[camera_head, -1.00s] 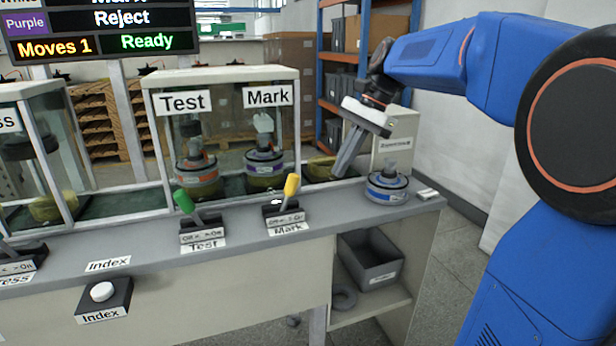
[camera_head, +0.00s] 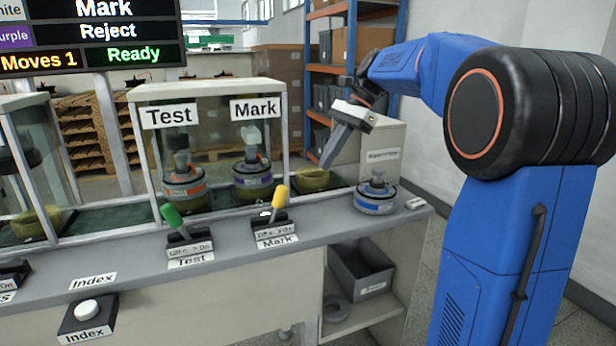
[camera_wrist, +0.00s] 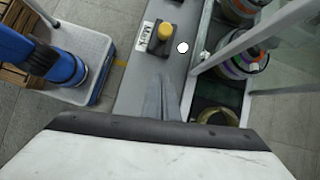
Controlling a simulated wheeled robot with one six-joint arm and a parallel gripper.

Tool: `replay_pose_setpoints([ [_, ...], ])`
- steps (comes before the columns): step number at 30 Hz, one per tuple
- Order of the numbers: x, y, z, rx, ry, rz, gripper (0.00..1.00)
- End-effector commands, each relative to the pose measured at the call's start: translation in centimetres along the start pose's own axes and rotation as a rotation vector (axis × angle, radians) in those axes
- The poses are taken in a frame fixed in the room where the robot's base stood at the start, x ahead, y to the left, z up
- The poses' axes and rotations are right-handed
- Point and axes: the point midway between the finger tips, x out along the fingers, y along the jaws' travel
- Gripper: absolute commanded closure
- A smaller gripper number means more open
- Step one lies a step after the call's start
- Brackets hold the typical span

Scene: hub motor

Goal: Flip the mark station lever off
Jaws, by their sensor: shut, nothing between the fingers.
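The Mark station lever (camera_head: 279,196) has a yellow handle on a black base at the counter's front, above a Mark label (camera_head: 277,241). Its handle leans to the right, toward the On side of its small plate. In the wrist view the yellow knob (camera_wrist: 165,32) shows near the top, beyond my fingers. My gripper (camera_head: 328,163) is shut and empty, pointing down above the counter, to the right of the lever and apart from it. The closed fingers also show in the wrist view (camera_wrist: 160,92).
The green Test lever (camera_head: 173,218) stands left, leaning left. A glass enclosure (camera_head: 210,84) holding hub parts rises behind both levers. A blue-banded hub (camera_head: 376,204) sits right of my gripper. An Index button (camera_head: 88,308) is at lower left. The counter between gripper and lever looks clear.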

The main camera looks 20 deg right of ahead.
Motion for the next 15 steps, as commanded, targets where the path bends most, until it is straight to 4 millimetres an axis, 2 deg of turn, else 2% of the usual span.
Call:
replay_pose_setpoints([
  [5, 2.3, 0.1, 0.1, -0.001, -0.001, 0.003, 1.00],
  [15, 8.3, 0.1, 0.1, -0.001, -0.001, 0.003, 1.00],
])
